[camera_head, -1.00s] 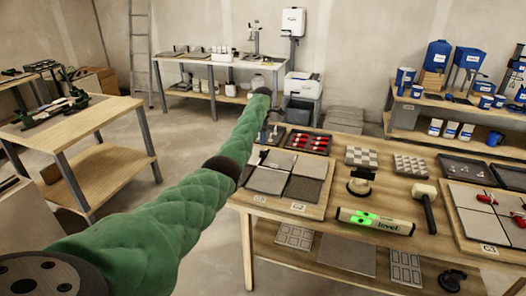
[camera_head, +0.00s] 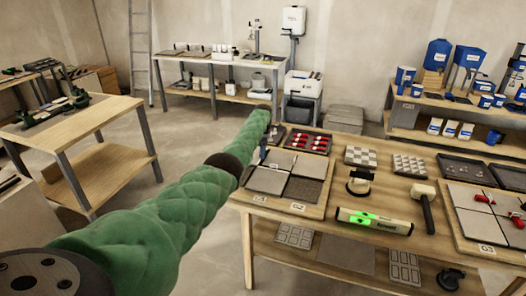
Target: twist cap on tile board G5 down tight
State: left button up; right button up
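My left arm, in a green quilted sleeve, reaches in from the lower left to the worktable. My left gripper (camera_head: 263,150) is small and mostly hidden past the end of the sleeve, by the back left of the near tile board (camera_head: 275,208). Whether it is open or touches a cap cannot be made out. That board carries grey tiles (camera_head: 266,180) and small tags, one seeming to read G2 (camera_head: 298,207). A second tile board (camera_head: 470,240), tagged G3, lies at the right with red caps (camera_head: 484,198) on it. I cannot read a G5 tag. My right gripper is not in view.
A level (camera_head: 373,221) with a green display lies at the table's front edge. A mallet (camera_head: 425,205), a black-handled suction cup (camera_head: 359,183), a tray of red pieces (camera_head: 308,142) and mosaic sheets (camera_head: 368,156) lie around it. The lower shelf holds more tiles.

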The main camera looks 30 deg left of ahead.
pick_arm(q)
jog(key=c, duration=0.8)
jog(key=shift+c, duration=0.2)
